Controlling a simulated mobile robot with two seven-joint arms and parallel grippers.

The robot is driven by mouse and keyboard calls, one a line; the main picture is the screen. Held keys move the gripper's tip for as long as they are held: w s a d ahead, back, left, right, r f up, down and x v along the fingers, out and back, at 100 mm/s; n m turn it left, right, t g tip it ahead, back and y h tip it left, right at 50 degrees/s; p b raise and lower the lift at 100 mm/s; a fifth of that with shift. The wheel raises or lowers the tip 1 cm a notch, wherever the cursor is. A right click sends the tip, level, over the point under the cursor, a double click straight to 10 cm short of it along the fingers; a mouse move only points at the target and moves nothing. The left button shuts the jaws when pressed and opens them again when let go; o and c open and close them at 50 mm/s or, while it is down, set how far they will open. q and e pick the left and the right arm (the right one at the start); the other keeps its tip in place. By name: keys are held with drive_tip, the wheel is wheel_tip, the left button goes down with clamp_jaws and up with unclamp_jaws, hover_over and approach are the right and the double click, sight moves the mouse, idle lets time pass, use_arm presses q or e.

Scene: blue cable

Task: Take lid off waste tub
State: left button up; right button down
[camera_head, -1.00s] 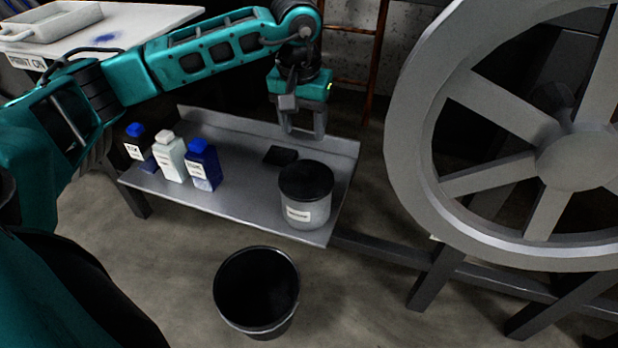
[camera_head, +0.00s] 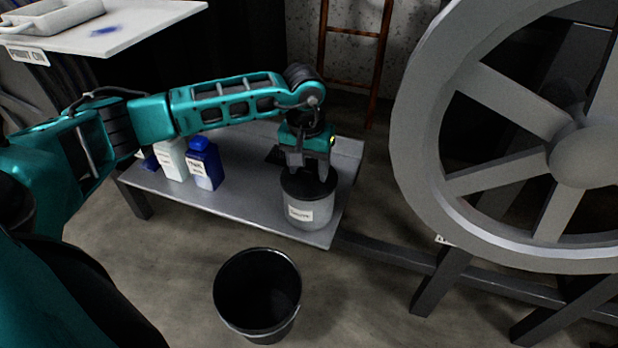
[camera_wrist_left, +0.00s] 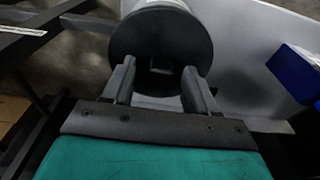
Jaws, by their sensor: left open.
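The waste tub (camera_head: 313,213) is a light grey container with a white label, upright on the metal bench near its right end. Its round black lid (camera_head: 301,184) is on top. My left gripper (camera_head: 309,174) is open and points down at the lid. In the left wrist view the two fingers of the gripper (camera_wrist_left: 158,80) reach over the near part of the lid (camera_wrist_left: 161,35). A dark raised part of the lid shows between them. I cannot tell whether the fingers touch the lid. My right gripper is not in view.
Blue and white bottles (camera_head: 203,165) stand on the bench (camera_head: 240,204) to the left. An open black bucket (camera_head: 257,290) stands on the floor in front. A large grey wheel (camera_head: 430,130) rises at the right.

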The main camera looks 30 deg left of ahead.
use_arm(q)
drive_tip(key=shift+c, duration=0.4)
drive_tip(key=shift+r, duration=0.1)
clamp_jaws()
